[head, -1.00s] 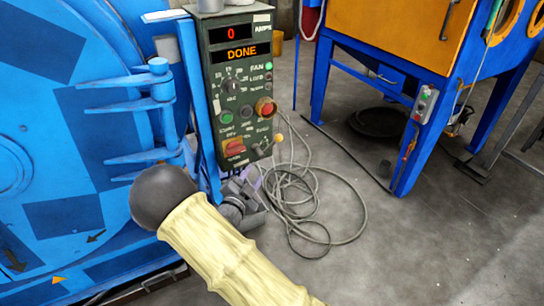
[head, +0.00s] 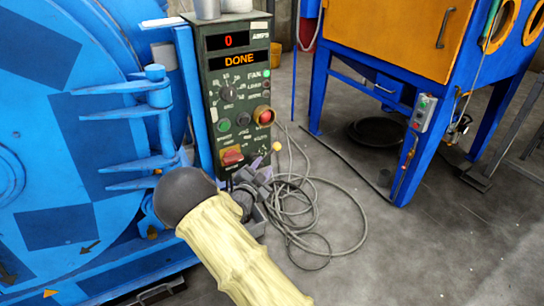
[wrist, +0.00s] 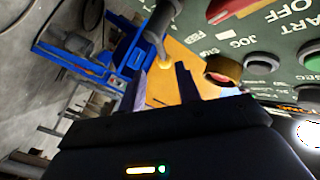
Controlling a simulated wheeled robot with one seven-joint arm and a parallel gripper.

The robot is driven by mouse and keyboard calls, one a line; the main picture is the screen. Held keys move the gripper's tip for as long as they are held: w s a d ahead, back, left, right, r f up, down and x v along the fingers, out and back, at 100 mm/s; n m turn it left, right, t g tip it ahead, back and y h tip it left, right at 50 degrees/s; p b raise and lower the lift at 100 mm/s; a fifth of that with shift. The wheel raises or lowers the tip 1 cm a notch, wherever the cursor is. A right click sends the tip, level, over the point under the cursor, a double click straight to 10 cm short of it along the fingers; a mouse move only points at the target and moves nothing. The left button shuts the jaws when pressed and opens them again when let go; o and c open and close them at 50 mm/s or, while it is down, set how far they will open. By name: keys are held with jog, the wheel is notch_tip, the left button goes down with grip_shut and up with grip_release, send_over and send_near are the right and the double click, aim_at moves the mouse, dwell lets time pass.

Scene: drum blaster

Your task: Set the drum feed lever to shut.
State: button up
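The drum feed lever has a yellow ball knob (head: 277,146) at the lower right of the green control panel (head: 213,116). In the wrist view its grey shaft (wrist: 160,25) comes down to the yellow knob (wrist: 164,62), near the printed word FEED. My gripper (head: 264,168) is just below the knob in the head view, partly hidden behind my arm. In the wrist view my gripper's fingers (wrist: 162,80) are apart, with the knob showing beyond the gap between their tips. I cannot tell whether they touch it.
The panel display (head: 240,59) reads DONE, with 0 above. A red switch (head: 232,156) and a red button (head: 264,116) sit close to the lever. The blue drum machine (head: 60,130) stands left. Looped cable (head: 320,240) lies on the floor; open floor is at right.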

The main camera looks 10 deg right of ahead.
aim_at(269, 154)
jog(key=b+x, duration=0.2)
jog(key=x, duration=0.6)
jog(key=shift+w, duration=0.25)
grip_shut()
